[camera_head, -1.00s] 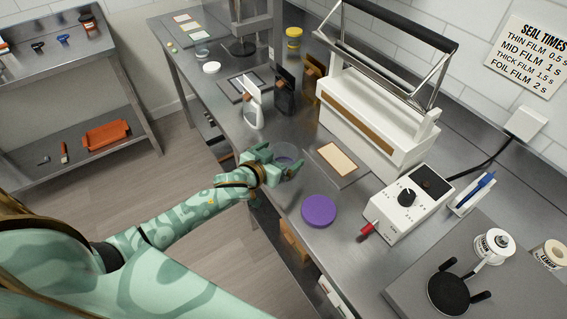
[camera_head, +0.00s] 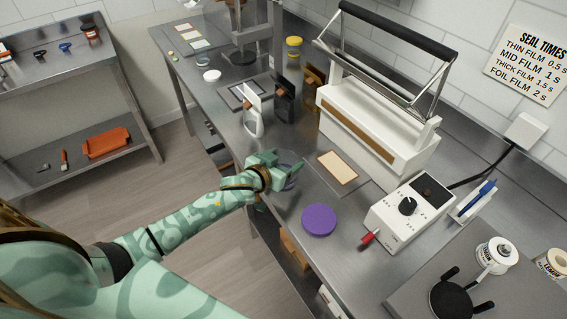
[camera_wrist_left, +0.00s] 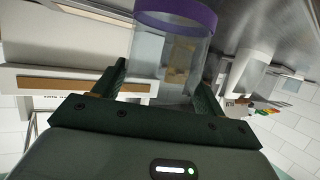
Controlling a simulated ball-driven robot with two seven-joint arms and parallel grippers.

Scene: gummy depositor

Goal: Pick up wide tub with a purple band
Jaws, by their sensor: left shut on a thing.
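The wide tub (camera_wrist_left: 172,62) is clear, with a purple band (camera_wrist_left: 176,14) around one end. In the left wrist view it sits between the two dark fingers of my left gripper (camera_wrist_left: 163,90), which is shut on it. In the head view my left gripper (camera_head: 277,168) is over the near edge of the steel counter, and the tub (camera_head: 290,168) shows only partly behind the fingers. I cannot tell how far the tub is above the counter. My right gripper is not in view.
A purple lid (camera_head: 319,219) lies on the counter (camera_head: 290,227) in front of the gripper. A white bottle (camera_head: 253,112) and dark stand (camera_head: 284,103) are behind. A control box (camera_head: 408,207) is further right.

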